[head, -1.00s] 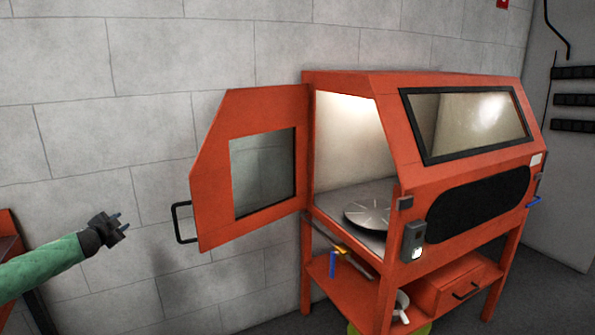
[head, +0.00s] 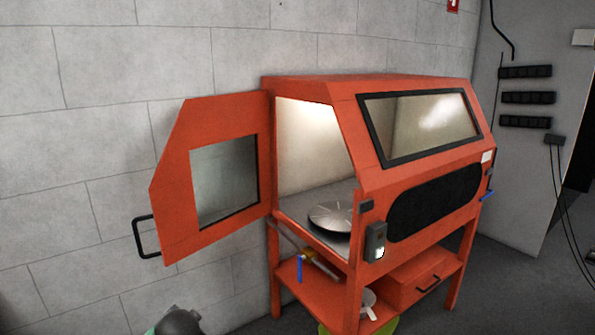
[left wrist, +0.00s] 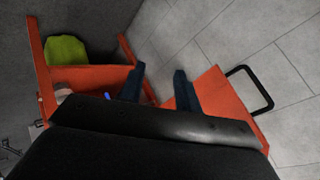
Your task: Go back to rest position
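My left gripper (left wrist: 160,88) shows in the left wrist view with its two dark fingers apart and nothing between them. In the head view only a dark, rounded part of my left arm shows at the bottom edge, and its fingers are out of view. The orange cabinet (head: 330,88) stands against the block wall with its side door (head: 172,195) swung wide open to the left. The door's black handle (head: 137,240) is free, apart from the gripper. My right gripper is in neither view.
Inside the cabinet is a round metal disc (head: 332,217). Below are a shelf with a drawer box (head: 412,280), a blue-handled valve (head: 299,268) and a green-yellow container (head: 380,328). Grey floor is clear to the right of the cabinet.

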